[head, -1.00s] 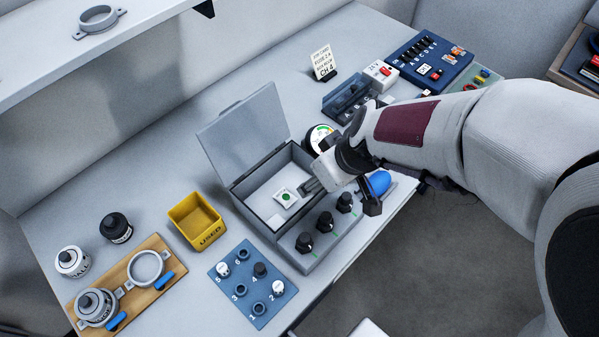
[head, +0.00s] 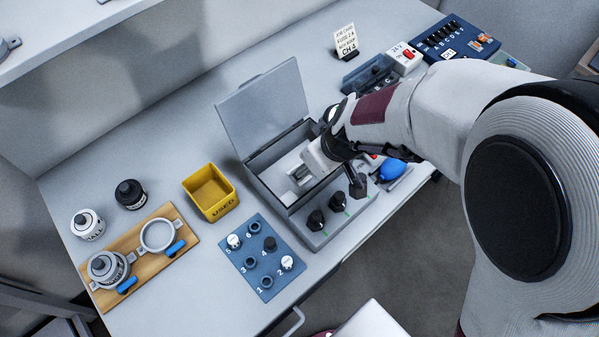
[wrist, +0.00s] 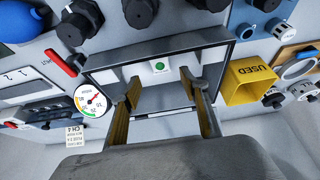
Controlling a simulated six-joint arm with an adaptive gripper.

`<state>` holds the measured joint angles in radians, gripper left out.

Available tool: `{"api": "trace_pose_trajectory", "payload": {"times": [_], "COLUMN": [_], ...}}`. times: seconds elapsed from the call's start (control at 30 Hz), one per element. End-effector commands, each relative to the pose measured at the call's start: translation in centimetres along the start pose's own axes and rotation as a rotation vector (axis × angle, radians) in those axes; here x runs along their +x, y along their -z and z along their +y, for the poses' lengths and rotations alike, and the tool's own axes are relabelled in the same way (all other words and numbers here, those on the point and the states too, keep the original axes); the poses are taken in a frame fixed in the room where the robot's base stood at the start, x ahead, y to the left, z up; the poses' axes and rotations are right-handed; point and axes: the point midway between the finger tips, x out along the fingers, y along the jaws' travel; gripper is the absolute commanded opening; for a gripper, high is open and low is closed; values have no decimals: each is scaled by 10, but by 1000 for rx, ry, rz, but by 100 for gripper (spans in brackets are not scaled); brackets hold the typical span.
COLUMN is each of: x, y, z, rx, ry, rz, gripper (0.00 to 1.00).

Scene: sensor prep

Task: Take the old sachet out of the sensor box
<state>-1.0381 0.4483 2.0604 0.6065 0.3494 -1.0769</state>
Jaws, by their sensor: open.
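The grey sensor box (head: 262,186) stands open, its lid (head: 262,108) tipped back. My gripper (head: 299,176) reaches down into it from the right and covers much of the inside. The old sachet, white with a green dot (wrist: 160,67), lies in the box in the wrist view. It is hidden behind my gripper in the head view. In the wrist view my gripper (wrist: 158,82) is open, with one finger to each side of the sachet's picture position. I cannot tell how far the fingertips are above it. Nothing is held.
A yellow bin marked USED (head: 211,192) stands left of the box. A blue numbered plate (head: 262,281) with small caps lies in front of it. Black knobs (head: 317,219) line the box's front, and a blue bulb (head: 391,169) lies to the right. The raised lid stands behind.

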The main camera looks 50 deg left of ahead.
Motion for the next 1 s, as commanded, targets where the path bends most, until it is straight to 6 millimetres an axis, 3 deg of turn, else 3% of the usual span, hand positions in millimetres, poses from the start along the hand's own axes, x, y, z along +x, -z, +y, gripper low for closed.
{"api": "trace_pose_trajectory", "payload": {"times": [0.2, 0.67, 1.0], "x": [13, 15, 40], "y": [0, 1, 6], "z": [0, 0, -1], "rx": [0, 0, 0], "ry": [0, -1, 0], "rz": [0, 0, -2], "gripper": [44, 44, 44]}}
